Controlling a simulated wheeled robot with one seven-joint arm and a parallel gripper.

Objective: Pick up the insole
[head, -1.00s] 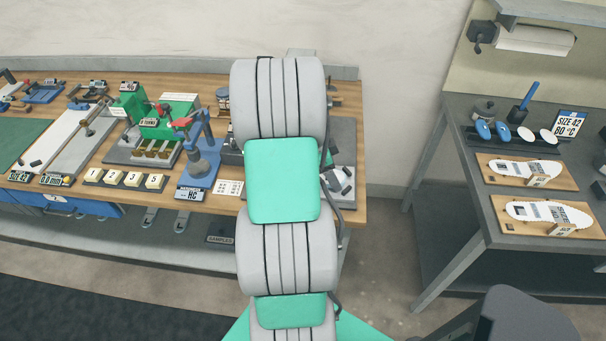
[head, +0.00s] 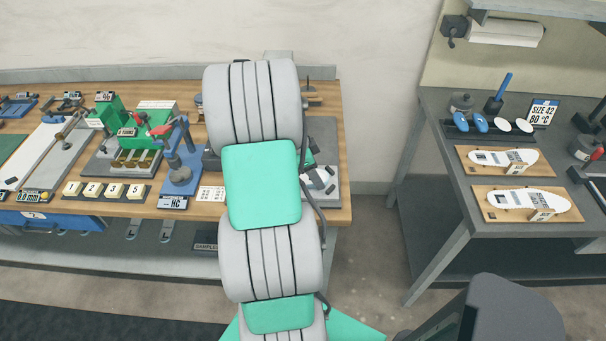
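Two white insole-shaped pieces lie on wooden boards on the dark grey table at the right. The rear insole (head: 498,157) lies on the rear board (head: 468,163). The front insole (head: 522,200) lies on the front board (head: 487,213). Each has dark printed marks, and a small tan block with a label stands by each. I cannot tell which one the task means. My arm, grey and green, rises in the middle of the view, well left of these boards. My gripper is not visible.
A black holder (head: 487,126) with blue and white ovals and a SIZE 42 80 °C sign (head: 542,112) stand behind the boards. A wooden workbench (head: 110,207) with tools is at the left. Bare floor separates bench and grey table (head: 447,203). A dark chair-like shape (head: 515,312) is at front right.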

